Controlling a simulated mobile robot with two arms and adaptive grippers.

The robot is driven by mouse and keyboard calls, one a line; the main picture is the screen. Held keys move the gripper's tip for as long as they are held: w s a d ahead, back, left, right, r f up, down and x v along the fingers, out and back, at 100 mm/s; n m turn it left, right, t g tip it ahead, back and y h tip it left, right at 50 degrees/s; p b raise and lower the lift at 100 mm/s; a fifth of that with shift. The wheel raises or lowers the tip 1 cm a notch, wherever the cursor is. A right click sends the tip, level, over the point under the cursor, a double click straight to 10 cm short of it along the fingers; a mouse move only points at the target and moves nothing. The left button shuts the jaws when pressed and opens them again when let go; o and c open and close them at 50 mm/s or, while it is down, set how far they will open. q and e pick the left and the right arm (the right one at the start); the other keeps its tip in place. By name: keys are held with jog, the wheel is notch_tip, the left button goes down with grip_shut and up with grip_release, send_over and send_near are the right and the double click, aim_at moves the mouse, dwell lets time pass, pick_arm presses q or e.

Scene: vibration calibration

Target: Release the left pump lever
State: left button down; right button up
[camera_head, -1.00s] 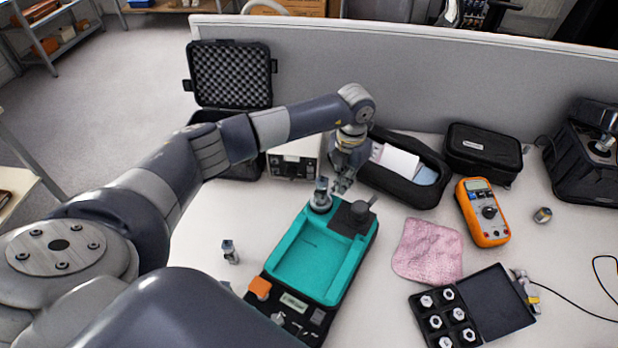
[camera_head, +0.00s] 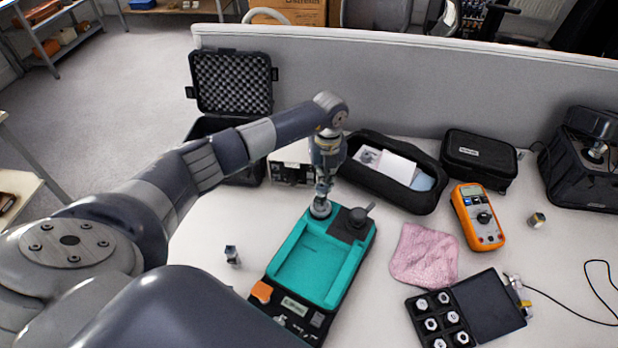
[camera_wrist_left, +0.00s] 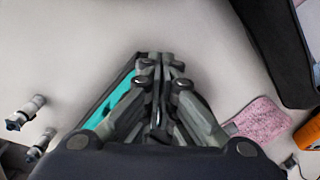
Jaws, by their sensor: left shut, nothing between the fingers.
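The teal-and-black instrument case (camera_head: 303,268) stands on the table. I cannot tell which part is the left pump lever. My left gripper (camera_head: 322,190) points down just above the silver mount, hiding what stands on it; I cannot tell whether they touch. In the left wrist view its fingers (camera_wrist_left: 160,62) are together and empty, covering much of the teal case (camera_wrist_left: 122,95). My right gripper is not in view.
An open black pouch (camera_head: 425,205) and a small instrument box (camera_head: 290,172) stand behind the case. To the right are a pink cloth (camera_head: 424,255), an orange multimeter (camera_head: 478,216) and an open black box (camera_head: 490,308). A small metal sensor (camera_head: 232,255) stands left.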

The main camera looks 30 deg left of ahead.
pick_arm(q)
jog(key=n+p, duration=0.1)
jog(key=s+a+n, duration=0.1)
jog(key=shift+a+r+n+p, duration=0.15)
jog(key=shift+a+n+p, duration=0.15)
jog(key=shift+n+p, duration=0.1)
notch_tip(320, 180, up, 7)
jog(key=s+a+n+p, duration=0.1)
jog(key=n+p, duration=0.1)
jog(key=p, duration=0.5)
jog(key=shift+n, duration=0.3)
jog(key=shift+f, duration=0.25)
